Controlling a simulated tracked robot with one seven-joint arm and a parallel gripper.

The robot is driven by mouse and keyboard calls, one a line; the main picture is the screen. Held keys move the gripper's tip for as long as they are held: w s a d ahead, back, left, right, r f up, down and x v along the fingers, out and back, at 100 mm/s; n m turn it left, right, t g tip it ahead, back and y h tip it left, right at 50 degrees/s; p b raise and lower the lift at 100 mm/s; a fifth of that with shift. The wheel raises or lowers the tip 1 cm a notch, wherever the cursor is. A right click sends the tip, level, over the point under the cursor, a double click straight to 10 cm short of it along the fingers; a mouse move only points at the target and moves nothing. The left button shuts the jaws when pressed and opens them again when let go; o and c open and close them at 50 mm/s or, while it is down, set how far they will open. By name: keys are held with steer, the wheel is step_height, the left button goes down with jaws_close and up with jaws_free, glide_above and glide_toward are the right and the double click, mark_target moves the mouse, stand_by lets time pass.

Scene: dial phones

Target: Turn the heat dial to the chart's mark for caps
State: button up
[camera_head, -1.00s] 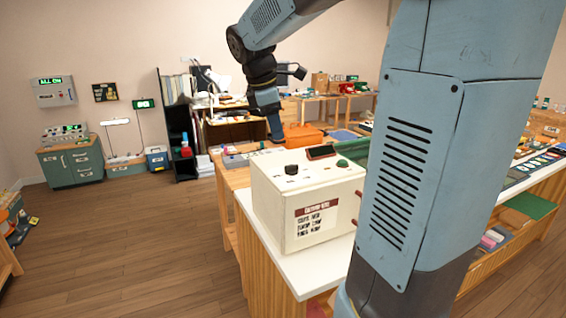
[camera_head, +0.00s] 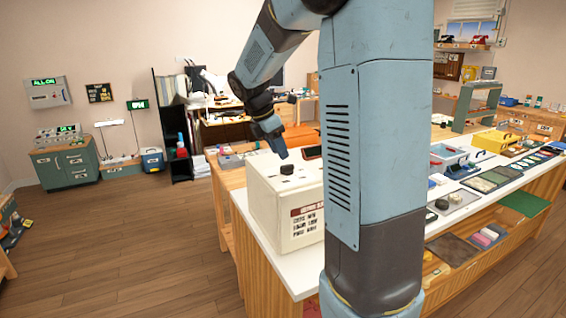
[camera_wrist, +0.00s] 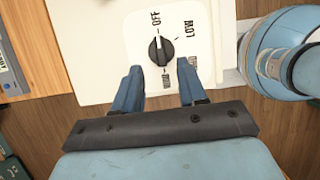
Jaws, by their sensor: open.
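The cream box (camera_head: 271,212) stands on a white-topped counter (camera_head: 262,243). Trays and small items lie along the counter to the right, behind my arm. The floor at left is clear.

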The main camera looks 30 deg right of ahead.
mark_target(284, 166)
steer(key=shift+x, duration=2.6)
jaws_close()
steer(key=shift+a, duration=0.15)
